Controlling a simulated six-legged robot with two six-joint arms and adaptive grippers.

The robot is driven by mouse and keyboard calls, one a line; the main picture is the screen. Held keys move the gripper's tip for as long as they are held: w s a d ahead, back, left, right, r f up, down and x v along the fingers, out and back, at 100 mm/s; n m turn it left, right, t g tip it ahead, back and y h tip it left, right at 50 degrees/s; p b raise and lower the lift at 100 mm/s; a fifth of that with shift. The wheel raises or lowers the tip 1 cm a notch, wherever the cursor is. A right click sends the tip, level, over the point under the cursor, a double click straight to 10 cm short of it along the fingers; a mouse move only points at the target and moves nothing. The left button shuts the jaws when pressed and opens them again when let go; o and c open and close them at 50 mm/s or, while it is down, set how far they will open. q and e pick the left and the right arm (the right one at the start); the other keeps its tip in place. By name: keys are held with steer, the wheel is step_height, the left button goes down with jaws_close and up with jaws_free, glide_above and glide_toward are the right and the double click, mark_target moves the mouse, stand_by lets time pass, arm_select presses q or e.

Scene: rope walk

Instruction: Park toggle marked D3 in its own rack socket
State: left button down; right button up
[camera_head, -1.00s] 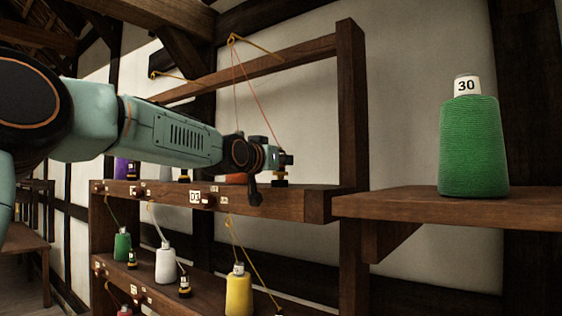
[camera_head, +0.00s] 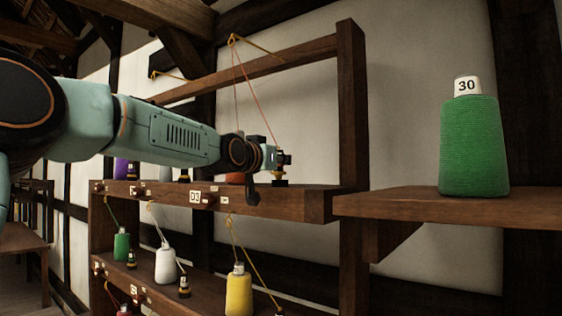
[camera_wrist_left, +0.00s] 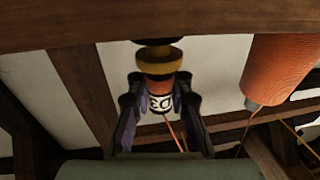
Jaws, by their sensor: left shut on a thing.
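My left gripper (camera_head: 283,159) is above the right part of the rack's upper shelf (camera_head: 280,200). In the left wrist view its fingers (camera_wrist_left: 160,104) are shut around a toggle (camera_wrist_left: 158,70) with a dark end, a yellow band, an orange-red part and a white tag (camera_wrist_left: 160,103). The tag appears upside down and seems to read D3. A thin red cord (camera_wrist_left: 175,130) runs from it. In the head view the toggle's yellow and dark lower end (camera_head: 280,181) is close over the shelf top; I cannot tell whether it touches. Its socket is not visible.
An orange thread cone (camera_wrist_left: 282,68) stands beside the toggle. A white label (camera_head: 195,197) is on the shelf front. A green cone tagged 30 (camera_head: 474,145) stands on a side shelf (camera_head: 450,205). White (camera_head: 166,265) and yellow (camera_head: 238,292) cones stand below. An upright post (camera_head: 351,120) bounds the rack's right.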

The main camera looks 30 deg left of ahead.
arm_select(q)
steer(key=shift+s+a, duration=0.1)
steer(key=shift+s, duration=0.05)
steer(key=shift+w+d+r, duration=0.2)
steer(key=shift+w, duration=0.1)
steer(key=shift+s+a+r+p, duration=0.15)
steer(key=shift+s+r+p, duration=0.1)
steer(key=shift+r+p, duration=0.4)
steer(key=shift+w+f, duration=0.1)
steer(key=shift+w, duration=0.15)
steer(key=shift+s, duration=0.2)
steer(key=shift+w+d, duration=0.15)
steer(key=shift+d, duration=0.05)
steer(key=shift+w, duration=0.15)
